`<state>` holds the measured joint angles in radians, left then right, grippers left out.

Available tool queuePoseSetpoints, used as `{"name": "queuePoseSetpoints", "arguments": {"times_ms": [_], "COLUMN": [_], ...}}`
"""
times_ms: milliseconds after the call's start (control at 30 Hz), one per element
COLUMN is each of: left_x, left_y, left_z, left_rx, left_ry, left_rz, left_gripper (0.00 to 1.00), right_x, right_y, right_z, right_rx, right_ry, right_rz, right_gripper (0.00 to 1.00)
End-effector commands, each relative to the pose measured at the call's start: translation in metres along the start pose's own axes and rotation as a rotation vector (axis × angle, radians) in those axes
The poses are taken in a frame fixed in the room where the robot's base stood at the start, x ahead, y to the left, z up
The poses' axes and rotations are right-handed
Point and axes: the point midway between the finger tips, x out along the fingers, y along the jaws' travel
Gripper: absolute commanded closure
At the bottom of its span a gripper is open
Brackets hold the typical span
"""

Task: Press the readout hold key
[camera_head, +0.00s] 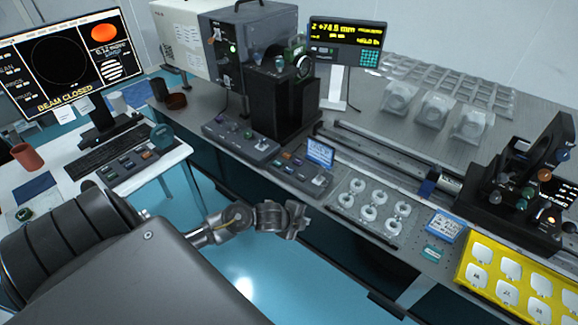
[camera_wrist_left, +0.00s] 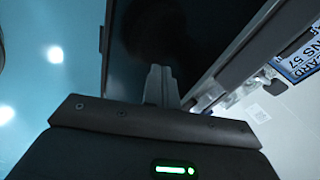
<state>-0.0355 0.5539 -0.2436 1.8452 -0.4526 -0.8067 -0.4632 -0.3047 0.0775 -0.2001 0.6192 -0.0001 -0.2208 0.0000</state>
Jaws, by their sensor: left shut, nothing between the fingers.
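The readout (camera_head: 346,44) stands on a pale post at the back of the bench and shows yellow text reading about +74.5 mm. A teal keypad is on its right side. Two dark control boxes with small coloured keys, a left one (camera_head: 240,141) and a right one (camera_head: 294,174), sit along the bench's front edge. I cannot tell which key is the hold key. My left gripper (camera_head: 298,219) is shut and empty, in front of the bench edge and apart from both boxes. Its closed fingers (camera_wrist_left: 160,84) show in the left wrist view. My right gripper is not in view.
A blue card (camera_head: 321,152) stands behind the right box. Clear ring-shaped parts (camera_head: 372,206) lie to the right, with a long rail behind them. A yellow tray (camera_head: 512,281) is at the far right. A side desk with a monitor (camera_head: 68,62) is left. Open floor lies between.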

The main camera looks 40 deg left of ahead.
Motion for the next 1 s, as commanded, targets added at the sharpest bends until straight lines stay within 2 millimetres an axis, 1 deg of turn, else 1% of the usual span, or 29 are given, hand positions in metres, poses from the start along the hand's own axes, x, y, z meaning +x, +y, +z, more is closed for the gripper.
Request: {"name": "queuePoseSetpoints", "arguments": {"times_ms": [33,67,100,167,200,267,300,367,400,500,600,700,800,1000], "left_x": [-0.011,-0.017,-0.022,-0.028,-0.031,-0.036,-0.04,-0.049,-0.055,-0.073,-0.088,-0.096,-0.1,-0.1], "left_y": [-0.022,-0.034,-0.051,-0.075,-0.091,-0.114,-0.129,-0.152,-0.166,-0.193,-0.209,-0.217,-0.219,-0.22], "left_z": [-0.004,-0.006,-0.005,0.0,0.005,0.017,0.025,0.039,0.05,0.072,0.088,0.096,0.099,0.099], "left_rx": [0.091,0.15,0.236,0.375,0.464,0.595,0.679,0.803,0.877,1.03,1.121,1.167,1.184,1.184], "left_ry": [0.009,0.013,0.02,0.03,0.036,0.044,0.048,0.051,0.052,0.055,0.058,0.06,0.063,0.063], "left_rz": [-0.033,-0.048,-0.068,-0.088,-0.098,-0.105,-0.108,-0.107,-0.103,-0.088,-0.075,-0.065,-0.061,-0.061], "left_gripper": [1.0,1.0,1.0,1.0,1.0,1.0,1.0,1.0,1.0,1.0,1.0,1.0,1.0,1.0], "right_x": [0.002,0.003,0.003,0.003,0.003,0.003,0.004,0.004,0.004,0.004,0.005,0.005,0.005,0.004], "right_y": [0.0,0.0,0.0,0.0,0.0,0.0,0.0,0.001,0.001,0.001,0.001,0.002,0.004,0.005], "right_z": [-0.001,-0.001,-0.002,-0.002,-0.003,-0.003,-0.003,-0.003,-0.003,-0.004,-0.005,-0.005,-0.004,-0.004], "right_rx": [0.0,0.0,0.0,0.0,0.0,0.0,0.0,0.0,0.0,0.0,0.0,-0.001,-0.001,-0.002], "right_ry": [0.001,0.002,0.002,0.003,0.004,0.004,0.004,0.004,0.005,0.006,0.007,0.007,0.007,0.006], "right_rz": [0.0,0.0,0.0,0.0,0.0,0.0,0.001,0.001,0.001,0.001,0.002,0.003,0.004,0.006], "right_gripper": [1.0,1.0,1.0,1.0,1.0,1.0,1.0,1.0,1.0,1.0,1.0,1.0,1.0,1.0]}}
